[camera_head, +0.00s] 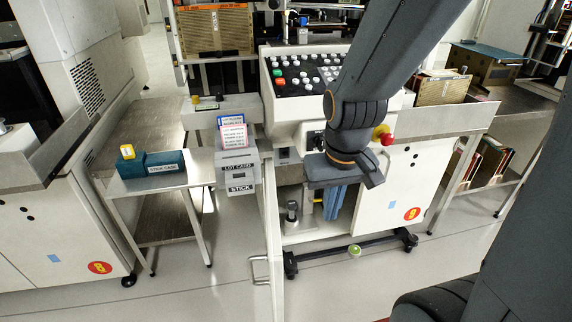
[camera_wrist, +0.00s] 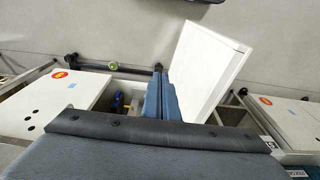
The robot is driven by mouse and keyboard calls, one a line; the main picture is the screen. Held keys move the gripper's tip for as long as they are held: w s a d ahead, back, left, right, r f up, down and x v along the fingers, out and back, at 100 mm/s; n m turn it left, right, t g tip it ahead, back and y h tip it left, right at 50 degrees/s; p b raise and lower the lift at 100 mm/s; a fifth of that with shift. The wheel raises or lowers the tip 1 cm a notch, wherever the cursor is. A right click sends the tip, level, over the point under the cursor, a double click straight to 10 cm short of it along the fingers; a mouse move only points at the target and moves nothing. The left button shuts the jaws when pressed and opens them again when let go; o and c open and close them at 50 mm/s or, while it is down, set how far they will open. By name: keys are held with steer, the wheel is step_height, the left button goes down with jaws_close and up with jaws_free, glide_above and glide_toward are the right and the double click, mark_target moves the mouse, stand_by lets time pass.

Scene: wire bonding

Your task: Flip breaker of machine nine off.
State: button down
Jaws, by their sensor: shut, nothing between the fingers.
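The middle machine has an open cabinet (camera_head: 280,237) under its button panel. Its door (camera_head: 271,215) stands swung out, almost edge-on in the head view; the wrist view shows it as a white panel (camera_wrist: 218,62). A round red-and-yellow number sticker (camera_head: 412,213) is on the white front right of the opening; I cannot read its digit surely. My gripper (camera_head: 332,204) points down at the opening, its blue fingers shut together and empty; they also show in the wrist view (camera_wrist: 165,82). A yellow-and-blue part (camera_wrist: 118,102) shows inside the cabinet. I cannot make out the breaker; my fingers hide part of the interior.
A dark wheeled base bar (camera_head: 350,248) with a green ball-like part lies below the opening. A red knob (camera_head: 386,139) sits beside my wrist. The left machine has its own sticker (camera_head: 99,267). A small table (camera_head: 150,184) stands left of the door.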

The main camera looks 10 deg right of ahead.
steer(key=w+f+t+b, duration=0.1)
steer(key=w+f+b, duration=0.3)
steer(key=f+b, duration=0.25)
steer(key=w+f+t+b, duration=0.1)
steer(key=w+f+b, duration=0.3)
steer(key=f+b, duration=0.25)
steer(key=t+b, duration=0.6)
steer(key=t, duration=0.7)
glide_toward(285, 154)
steer(key=shift+s+d+r, duration=0.25)
steer(key=shift+s+r, duration=0.5)
steer(key=shift+s, duration=0.3)
steer(key=w+b, duration=0.3)
steer(key=w, duration=0.7)
steer(key=shift+f+b, duration=0.4)
steer(key=shift+f, duration=0.1)
steer(key=shift+a, duration=0.1)
